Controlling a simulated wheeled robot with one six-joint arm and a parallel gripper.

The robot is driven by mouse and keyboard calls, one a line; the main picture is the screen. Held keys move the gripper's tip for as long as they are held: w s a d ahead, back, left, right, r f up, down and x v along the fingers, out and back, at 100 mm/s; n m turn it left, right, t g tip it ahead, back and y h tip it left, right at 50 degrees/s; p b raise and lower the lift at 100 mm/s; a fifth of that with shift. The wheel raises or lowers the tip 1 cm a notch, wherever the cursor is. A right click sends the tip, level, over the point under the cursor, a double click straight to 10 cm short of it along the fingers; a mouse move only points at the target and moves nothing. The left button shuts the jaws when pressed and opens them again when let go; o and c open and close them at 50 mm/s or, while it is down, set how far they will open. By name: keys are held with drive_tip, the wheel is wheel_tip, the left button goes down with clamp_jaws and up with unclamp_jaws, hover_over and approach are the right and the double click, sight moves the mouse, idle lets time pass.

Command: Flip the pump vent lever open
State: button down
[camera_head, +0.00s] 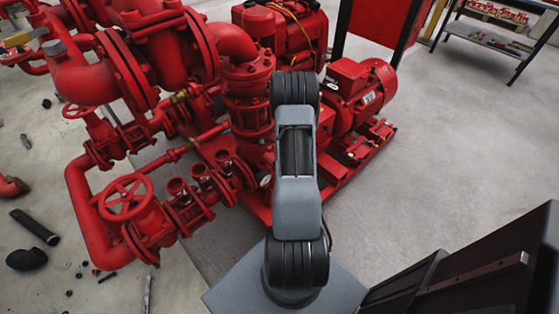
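The red pump set (248,105) stands ahead, with a vertical flanged body and thick pipes to its left. I cannot make out the pump vent lever for certain. A small yellow-brass fitting (181,96) sits on thin piping left of the pump body; I cannot tell if it bears the lever. My grey arm rises in front of the pump and covers part of it. My gripper is not visible; the arm's upper joint hides whatever is beyond it.
A red handwheel valve (126,198) and pipes fill the left. A red motor (359,85) sits right of the pump. Loose dark pipe pieces (35,227) lie on the left floor. A metal-framed table (490,38) stands far right. Grey floor (450,130) is clear at right.

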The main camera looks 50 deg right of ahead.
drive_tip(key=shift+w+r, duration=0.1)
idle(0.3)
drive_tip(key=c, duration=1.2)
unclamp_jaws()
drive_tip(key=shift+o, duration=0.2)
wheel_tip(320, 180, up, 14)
drive_tip(key=p, duration=0.1)
drive_tip(key=shift+p, duration=0.3)
